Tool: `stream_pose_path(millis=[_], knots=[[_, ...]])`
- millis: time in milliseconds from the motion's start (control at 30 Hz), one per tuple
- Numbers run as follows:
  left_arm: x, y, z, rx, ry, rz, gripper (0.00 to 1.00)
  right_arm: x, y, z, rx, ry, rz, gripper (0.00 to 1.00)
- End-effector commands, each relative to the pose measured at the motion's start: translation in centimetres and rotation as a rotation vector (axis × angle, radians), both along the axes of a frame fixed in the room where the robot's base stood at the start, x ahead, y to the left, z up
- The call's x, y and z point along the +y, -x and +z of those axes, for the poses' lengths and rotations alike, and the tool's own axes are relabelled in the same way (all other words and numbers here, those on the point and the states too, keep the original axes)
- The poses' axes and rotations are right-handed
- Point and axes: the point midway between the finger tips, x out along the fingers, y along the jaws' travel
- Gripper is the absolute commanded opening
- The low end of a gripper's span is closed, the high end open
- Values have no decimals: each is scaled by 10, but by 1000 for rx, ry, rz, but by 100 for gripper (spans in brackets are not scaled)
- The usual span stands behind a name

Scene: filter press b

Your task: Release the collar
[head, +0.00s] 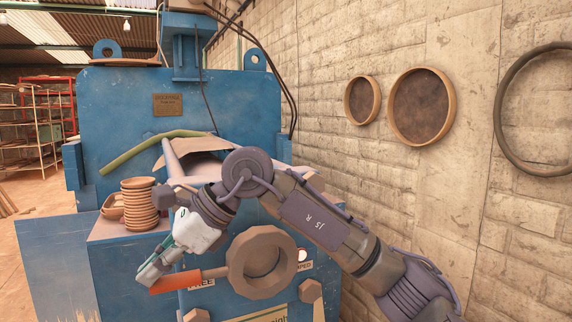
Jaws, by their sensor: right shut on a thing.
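The collar (241,266) is a brown, thick faceted ring on the front of the blue press. Its orange handle (196,278) sticks out to the left, just above the "FREE" label. A second label, ending in "MPED" (304,266), is partly hidden at the ring's right. My right gripper (154,277) is shut on the handle's left end, and its arm comes in from the right across the front of the press. My left gripper does not show.
A stack of brown bowls (140,207) stands on a blue ledge close to my right wrist. Brown bolt heads (310,291) stick out near the collar. The brick wall (440,150) with round sieves (421,105) borders the right side. Shelves stand far left.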

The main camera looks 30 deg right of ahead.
Motion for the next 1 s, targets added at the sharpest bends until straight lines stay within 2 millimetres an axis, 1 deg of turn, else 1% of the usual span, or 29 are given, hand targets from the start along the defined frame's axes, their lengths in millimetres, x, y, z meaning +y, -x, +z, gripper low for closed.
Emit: stream_pose_path(millis=[33, 267, 367, 467, 600, 667, 700, 900, 1000], knots=[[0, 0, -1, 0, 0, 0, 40, 0, 2, -14, 24, 21, 5, 0], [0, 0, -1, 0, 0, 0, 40, 1, 2, -13, 24, 21, 6, 0], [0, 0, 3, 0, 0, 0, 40, 0, 3, -6, 22, 19, 6, 0], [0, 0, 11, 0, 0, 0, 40, -3, 5, 10, 16, 16, 6, 0], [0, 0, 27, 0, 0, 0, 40, -7, 10, 46, 1, 2, 3, 0], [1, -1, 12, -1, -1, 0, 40, -6, 12, 53, -2, 2, 3, 0], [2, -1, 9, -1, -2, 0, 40, -6, 15, 63, -5, 1, 4, 0], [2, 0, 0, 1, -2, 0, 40, -6, 23, 107, -4, -1, 2, 0], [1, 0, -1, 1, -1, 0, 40, -6, 26, 122, -3, 0, 2, 0]])
